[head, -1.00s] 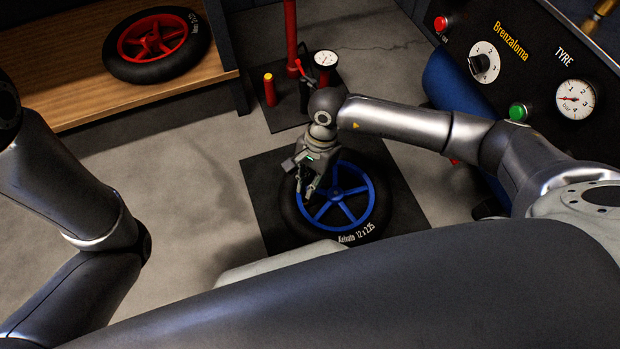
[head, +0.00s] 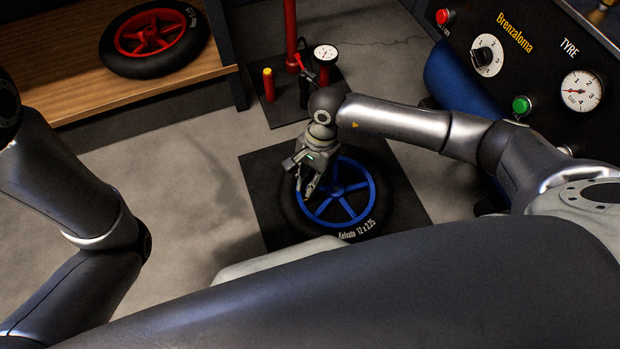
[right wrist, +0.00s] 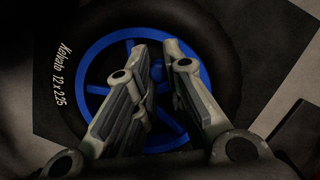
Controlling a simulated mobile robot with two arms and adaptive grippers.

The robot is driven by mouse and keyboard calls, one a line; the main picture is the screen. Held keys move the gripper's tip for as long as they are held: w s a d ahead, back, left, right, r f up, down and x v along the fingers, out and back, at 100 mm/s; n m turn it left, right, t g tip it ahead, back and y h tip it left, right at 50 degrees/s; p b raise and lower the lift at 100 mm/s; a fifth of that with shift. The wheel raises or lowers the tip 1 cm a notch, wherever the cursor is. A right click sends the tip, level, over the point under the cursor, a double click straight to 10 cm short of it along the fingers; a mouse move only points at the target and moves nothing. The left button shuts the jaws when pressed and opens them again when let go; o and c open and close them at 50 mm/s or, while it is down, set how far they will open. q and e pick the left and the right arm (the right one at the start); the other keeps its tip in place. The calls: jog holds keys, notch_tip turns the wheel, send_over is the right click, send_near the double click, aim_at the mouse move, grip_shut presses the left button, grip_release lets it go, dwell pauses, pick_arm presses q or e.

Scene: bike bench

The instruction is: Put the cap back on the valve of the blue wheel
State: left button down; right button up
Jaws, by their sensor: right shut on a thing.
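The blue wheel (head: 398,193), a black tyre on a blue spoked rim, lies flat on a dark mat (head: 260,174). It also shows in the right wrist view (right wrist: 222,48). My right gripper (head: 305,196) points down over the left part of the rim. In the right wrist view its fingertips (right wrist: 160,52) are close together above the rim and spokes. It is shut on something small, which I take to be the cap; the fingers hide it. I cannot make out the valve in either view. My left arm shows at the left, but its gripper is out of view.
A red wheel (head: 190,58) lies on a wooden bench (head: 55,110) at the back left. A pump (head: 290,38) with a gauge (head: 325,54) stands behind the mat. A control panel (head: 520,62) with knobs and a tyre dial is at the right. The floor left of the mat is clear.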

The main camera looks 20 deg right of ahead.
jog(key=shift+f+b, duration=0.9)
jog(key=shift+f, duration=0.2)
dwell(0.3)
jog(key=o, duration=0.7)
jog(key=v, duration=1.2)
